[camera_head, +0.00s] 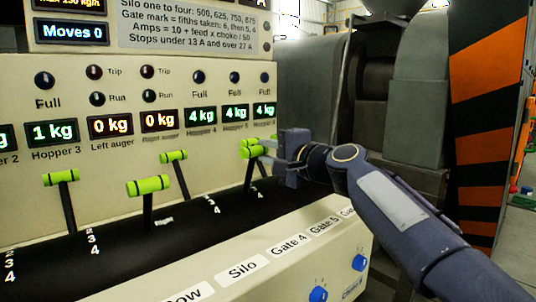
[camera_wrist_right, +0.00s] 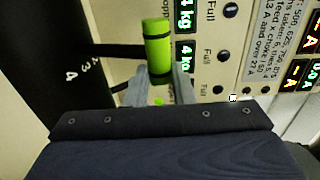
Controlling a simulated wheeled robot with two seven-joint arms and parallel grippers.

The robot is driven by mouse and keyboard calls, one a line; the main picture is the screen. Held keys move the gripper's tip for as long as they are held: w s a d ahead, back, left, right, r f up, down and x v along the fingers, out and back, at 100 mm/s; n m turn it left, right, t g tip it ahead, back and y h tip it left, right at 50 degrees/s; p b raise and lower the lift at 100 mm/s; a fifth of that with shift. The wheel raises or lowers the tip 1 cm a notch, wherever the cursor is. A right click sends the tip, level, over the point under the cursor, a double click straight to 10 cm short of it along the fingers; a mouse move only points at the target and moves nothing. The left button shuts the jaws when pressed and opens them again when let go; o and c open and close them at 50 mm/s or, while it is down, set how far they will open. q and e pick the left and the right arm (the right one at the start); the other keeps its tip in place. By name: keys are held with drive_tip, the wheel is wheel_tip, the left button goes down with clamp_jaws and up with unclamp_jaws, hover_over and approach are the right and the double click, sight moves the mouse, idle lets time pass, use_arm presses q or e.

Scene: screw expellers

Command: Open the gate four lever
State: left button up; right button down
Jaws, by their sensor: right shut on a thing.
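My right gripper (camera_head: 268,150) is shut on a green lever handle (camera_head: 252,152) at the right of the console. Its wrist view shows the green handle (camera_wrist_right: 157,48) between the two grey fingers, on a dark stem. I cannot tell for certain which gate number this lever carries. A second green handle (camera_head: 249,142) shows just behind it. A "Gate 4" label (camera_head: 290,246) is on the front edge. To the left stands another green-handled lever (camera_head: 173,156), upright and apart from the gripper. My left gripper is not in view.
More green-handled levers stand further left, one (camera_head: 60,177) and one (camera_head: 148,186). Blue knobs (camera_head: 318,294) are on the console's front face. Lit displays, such as Hopper 4 (camera_head: 201,116), are above the levers. A black-and-orange striped panel (camera_head: 490,110) stands at right.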

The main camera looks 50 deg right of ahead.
drive_tip(key=c, duration=1.2)
unclamp_jaws()
drive_tip(key=shift+c, duration=0.2)
drive_tip(key=s+p, duration=0.1)
drive_tip(key=s, duration=0.6)
drive_tip(key=shift+s+a, duration=0.4)
drive_tip(key=shift+a, duration=0.05)
drive_tip(key=shift+r, duration=0.1)
